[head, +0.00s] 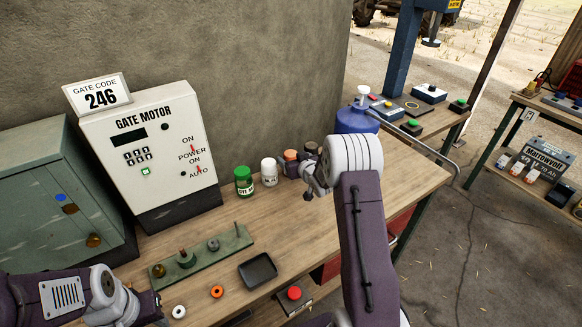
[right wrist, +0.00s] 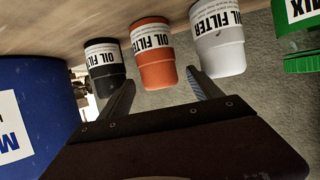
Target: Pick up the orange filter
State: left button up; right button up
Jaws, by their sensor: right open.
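The orange filter (head: 290,156) stands on the workbench near the wall, partly hidden by my right gripper (head: 305,174) in the head view. In the right wrist view, which is upside down, the orange filter (right wrist: 153,62) has a white "OIL FILTER" label. It is between the black filter (right wrist: 104,66) and the white filter (right wrist: 217,45). My right gripper (right wrist: 160,88) is open and empty, its fingers spread either side of the orange filter's line, and I cannot tell if they touch it. My left gripper (head: 153,312) is at the lower left, its jaws unclear.
A green can (head: 244,181) stands left of the white filter (head: 269,172), and a blue jug (head: 357,120) stands at right. The grey gate motor box (head: 160,150) is by the wall. A black tray (head: 258,270) and rings lie in front.

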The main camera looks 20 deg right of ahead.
pick_arm(q)
jog(key=shift+w, duration=0.2)
pick_arm(e)
jog(key=x, duration=0.3)
jog(key=shift+f, duration=0.1)
pick_arm(q)
jog(key=shift+s, duration=0.1)
pick_arm(e)
jog(key=shift+s, duration=0.2)
jog(key=shift+c, duration=0.6)
grip_shut()
jog(key=shift+r, duration=0.2)
